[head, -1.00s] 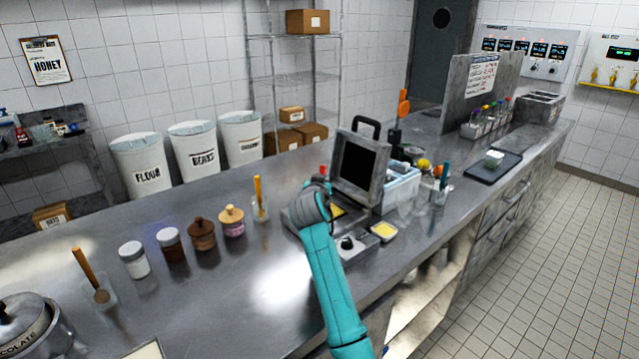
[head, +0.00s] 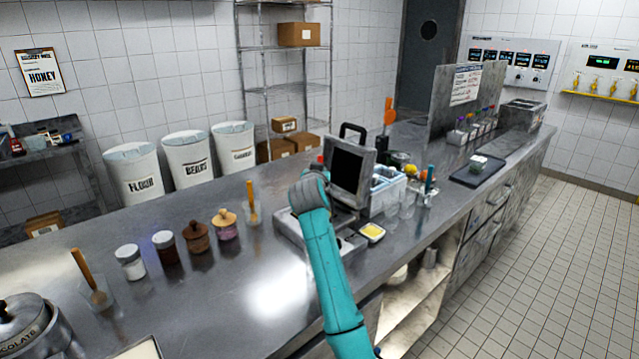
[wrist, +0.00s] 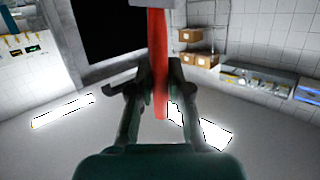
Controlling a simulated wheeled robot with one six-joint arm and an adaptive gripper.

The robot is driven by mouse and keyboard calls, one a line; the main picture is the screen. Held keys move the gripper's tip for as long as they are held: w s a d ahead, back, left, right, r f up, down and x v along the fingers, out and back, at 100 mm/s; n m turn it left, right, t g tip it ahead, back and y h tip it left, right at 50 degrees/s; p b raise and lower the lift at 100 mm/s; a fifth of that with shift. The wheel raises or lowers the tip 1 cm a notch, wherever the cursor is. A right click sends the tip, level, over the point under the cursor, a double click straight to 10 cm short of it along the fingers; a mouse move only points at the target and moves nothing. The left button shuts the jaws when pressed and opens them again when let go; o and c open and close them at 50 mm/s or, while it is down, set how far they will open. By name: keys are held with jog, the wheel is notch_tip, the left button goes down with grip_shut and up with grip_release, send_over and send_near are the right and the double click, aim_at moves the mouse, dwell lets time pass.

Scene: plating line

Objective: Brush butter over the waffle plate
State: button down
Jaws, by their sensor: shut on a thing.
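The waffle iron stands open on the steel counter, its square lid (head: 351,168) upright with a dark inner face. Its lower waffle plate (head: 289,226) is largely hidden behind my arm. My gripper (head: 311,190) is over the plate, in front of the lid. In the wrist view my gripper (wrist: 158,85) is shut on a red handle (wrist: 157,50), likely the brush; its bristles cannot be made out. The dark lid face (wrist: 105,25) shows beyond it. A small dish of yellow butter (head: 372,232) sits right of the iron.
Several jars (head: 196,236) and a cup with a wooden stick (head: 252,208) stand left of the iron. A pale blue bin (head: 388,192) and clear cups (head: 407,205) stand to its right.

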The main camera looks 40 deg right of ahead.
jog(key=shift+r, duration=1.1)
